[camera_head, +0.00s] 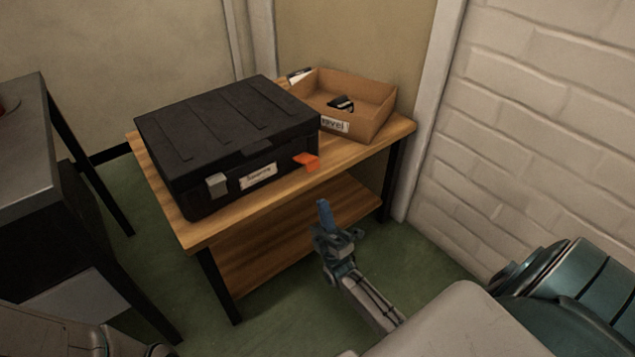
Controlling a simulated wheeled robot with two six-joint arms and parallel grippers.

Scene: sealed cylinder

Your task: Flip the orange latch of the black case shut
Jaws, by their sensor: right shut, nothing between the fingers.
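The black case (225,125) sits on the wooden table with its lid down. Its orange latch (306,162) is at the right end of the front face and sticks outward from the case. A grey latch (216,185) at the left end of the front lies flat against the case. My right gripper (324,208) is shut and empty, in front of the table and below the orange latch in the picture, apart from it. My left gripper is not in view.
An open cardboard box (375,104) with a small dark item (341,103) inside stands right of the case. A dark table (28,150) is at the left. A white brick wall (540,130) bounds the right. Green floor (420,260) shows between.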

